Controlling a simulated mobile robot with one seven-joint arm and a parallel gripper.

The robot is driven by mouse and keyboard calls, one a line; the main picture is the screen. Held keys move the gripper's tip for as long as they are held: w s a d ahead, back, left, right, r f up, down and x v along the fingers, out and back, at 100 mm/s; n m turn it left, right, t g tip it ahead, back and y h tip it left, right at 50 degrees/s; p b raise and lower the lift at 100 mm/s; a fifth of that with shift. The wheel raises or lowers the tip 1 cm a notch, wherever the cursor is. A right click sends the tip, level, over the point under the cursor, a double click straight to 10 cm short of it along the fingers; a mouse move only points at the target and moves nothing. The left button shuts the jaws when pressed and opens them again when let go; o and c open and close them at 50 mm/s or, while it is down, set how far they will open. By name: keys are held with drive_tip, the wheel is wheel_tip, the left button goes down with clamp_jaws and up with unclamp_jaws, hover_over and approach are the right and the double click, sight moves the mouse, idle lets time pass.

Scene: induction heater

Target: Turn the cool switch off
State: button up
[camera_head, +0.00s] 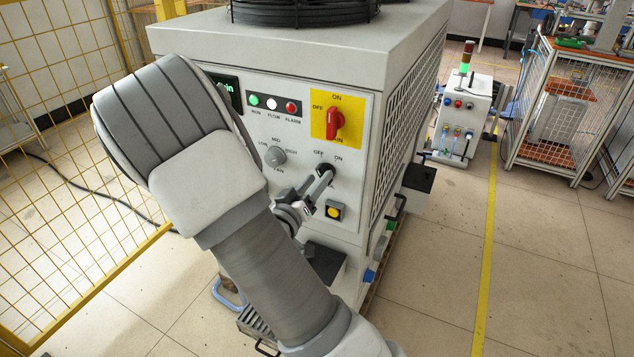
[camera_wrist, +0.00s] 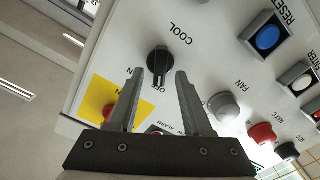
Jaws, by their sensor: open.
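The cool switch (camera_wrist: 158,62) is a black rotary knob on the white front panel, with the word COOL beside it and OFF and ON labels near its pointer end. My gripper (camera_wrist: 160,74) is open, with one finger on each side of the knob's raised grip; I cannot tell whether either touches it. The grip runs along the fingers, toward the OFF label; its exact setting is unclear. In the head view, my gripper (camera_head: 322,179) reaches the cool switch (camera_head: 323,166), partly covering it and its lower label.
A red main switch (camera_head: 335,122) on a yellow plate sits just above. A grey fan knob (camera_head: 275,156) is to the left, and a yellow button (camera_head: 333,211) below.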

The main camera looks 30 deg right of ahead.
drive_tip(key=shift+w+d, duration=0.25)
drive_tip(key=shift+d, duration=0.05)
clamp_jaws()
